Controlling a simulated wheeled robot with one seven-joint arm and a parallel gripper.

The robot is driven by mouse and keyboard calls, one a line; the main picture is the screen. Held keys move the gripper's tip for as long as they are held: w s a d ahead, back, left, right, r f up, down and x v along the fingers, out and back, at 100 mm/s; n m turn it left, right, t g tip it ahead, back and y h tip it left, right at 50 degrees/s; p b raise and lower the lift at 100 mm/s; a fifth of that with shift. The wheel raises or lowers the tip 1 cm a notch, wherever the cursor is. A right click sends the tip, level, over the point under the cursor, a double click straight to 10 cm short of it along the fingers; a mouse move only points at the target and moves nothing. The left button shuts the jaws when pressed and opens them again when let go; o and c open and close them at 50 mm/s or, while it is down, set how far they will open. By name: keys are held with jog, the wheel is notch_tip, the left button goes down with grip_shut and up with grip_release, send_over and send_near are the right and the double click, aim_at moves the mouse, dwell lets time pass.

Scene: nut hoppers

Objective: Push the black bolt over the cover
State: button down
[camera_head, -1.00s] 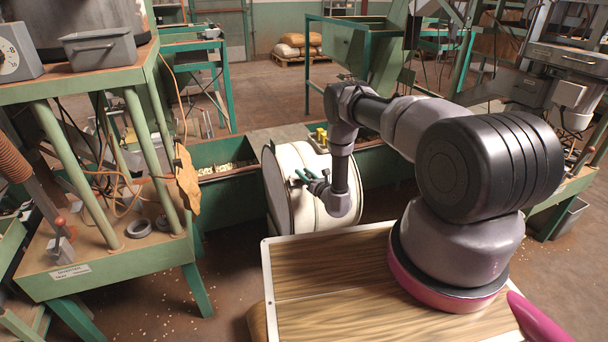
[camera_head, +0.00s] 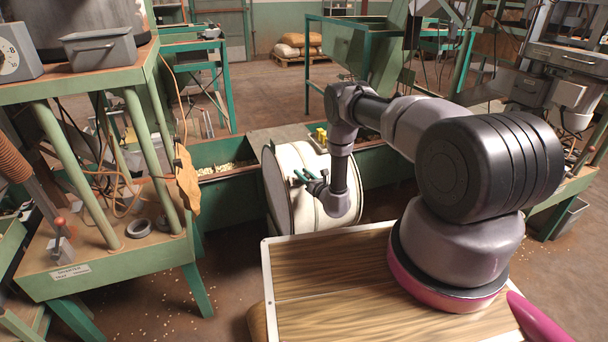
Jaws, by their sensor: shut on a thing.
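A white drum (camera_head: 325,218) lies between the green troughs and my wooden deck. My gripper (camera_head: 300,177), with teal fingers, is at the drum's upper part, close to the rim of that face. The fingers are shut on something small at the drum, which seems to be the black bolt. The bolt is too small and too hidden by the fingers to make out clearly. My wrist hides part of the drum's side.
A green workbench (camera_head: 110,265) with a roll of tape stands at the left. A green trough (camera_head: 225,190) with pale nuts is behind the drum, and a yellow part (camera_head: 320,135) is near it. My wooden deck fills the front. Open floor lies between bench and deck.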

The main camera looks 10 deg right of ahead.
aim_at(296, 182)
jog(key=shift+s+a, duration=0.2)
jog(key=shift+a, duration=0.65)
jog(key=shift+s+a, duration=0.15)
jog(key=shift+a, duration=0.7)
jog(key=c, duration=0.5)
grip_release()
jog(key=shift+s+d, duration=0.15)
jog(key=shift+s, duration=0.2)
jog(key=v, duration=1)
